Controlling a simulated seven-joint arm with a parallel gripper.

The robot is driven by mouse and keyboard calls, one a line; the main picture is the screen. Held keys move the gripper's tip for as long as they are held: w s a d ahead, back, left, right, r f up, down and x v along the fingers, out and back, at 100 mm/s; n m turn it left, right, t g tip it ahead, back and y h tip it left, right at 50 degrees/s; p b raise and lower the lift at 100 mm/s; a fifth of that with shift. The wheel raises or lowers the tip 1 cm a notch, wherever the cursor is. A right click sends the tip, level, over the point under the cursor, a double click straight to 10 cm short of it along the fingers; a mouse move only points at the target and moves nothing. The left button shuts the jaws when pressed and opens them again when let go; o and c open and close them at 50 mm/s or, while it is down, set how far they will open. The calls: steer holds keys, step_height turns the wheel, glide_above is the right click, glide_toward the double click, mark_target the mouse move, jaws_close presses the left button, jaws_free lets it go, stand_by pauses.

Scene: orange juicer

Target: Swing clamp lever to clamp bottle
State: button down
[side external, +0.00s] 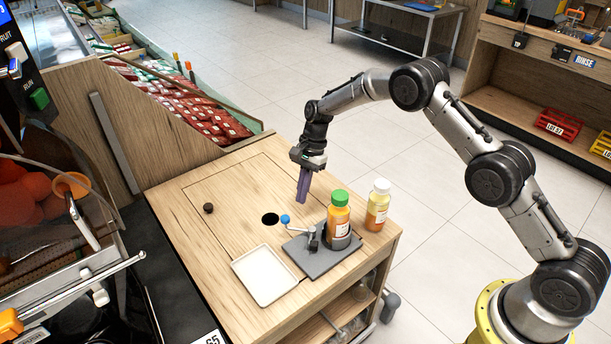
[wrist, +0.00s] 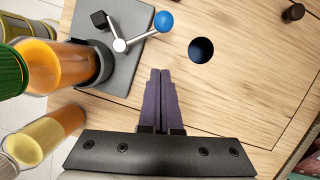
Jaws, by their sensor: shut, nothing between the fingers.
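The clamp lever (side external: 297,226) has a blue ball knob (side external: 285,218) at its end and is mounted on a dark grey plate (side external: 318,262). The lever also shows in the wrist view (wrist: 137,38), its blue knob (wrist: 163,21) pointing away from the bottle. The green-capped orange juice bottle (side external: 338,214) stands upright in a dark round holder on the plate. In the wrist view the bottle (wrist: 50,64) is at the left. My gripper (side external: 301,200) is shut and empty, above the table behind the plate. Its purple fingers (wrist: 160,78) are together, apart from the knob.
A white-capped bottle (side external: 377,205) stands right of the clamp plate, near the table's edge. A white tray (side external: 265,274) lies in front. A dark hole (side external: 270,219) and a small dark knob (side external: 208,208) are in the wooden tabletop (side external: 225,235). The tabletop's back left is clear.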

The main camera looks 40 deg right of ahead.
mark_target(287, 219)
steer(key=shift+s+a+f, duration=0.1)
steer(key=shift+s+a, duration=0.1)
steer(key=shift+a, duration=0.45)
steer(key=shift+s+a+f, duration=0.15)
steer(key=shift+a, duration=0.55)
steer(key=shift+s+a+f, duration=0.1)
steer(key=shift+s+a, duration=0.1)
steer(key=shift+a, duration=0.45)
steer(key=shift+s+a+n, duration=0.1)
steer(key=shift+a+n, duration=0.3)
steer(key=shift+n, duration=0.4)
steer(key=a+n, duration=0.1)
steer(key=n, duration=0.1)
steer(key=s+a+n+g, duration=0.1)
steer(key=shift+n+g+h, duration=0.3)
steer(key=shift+n+h, duration=0.1)
steer(key=shift+s+a+n+g+h, duration=0.15)
steer(key=shift+s+a+n+h, duration=0.15)
steer(key=shift+n, duration=0.45)
steer(key=shift+s+a+n+g+h, duration=0.15)
steer(key=shift+s+n, duration=0.2)
steer(key=shift+n, duration=0.35)
steer(key=shift+s+a+n+g+h, duration=0.15)
steer(key=shift+s+a+n, duration=0.15)
steer(key=shift+n, duration=0.45)
steer(key=shift+s, duration=0.1)
steer(key=shift+s, duration=0.15)
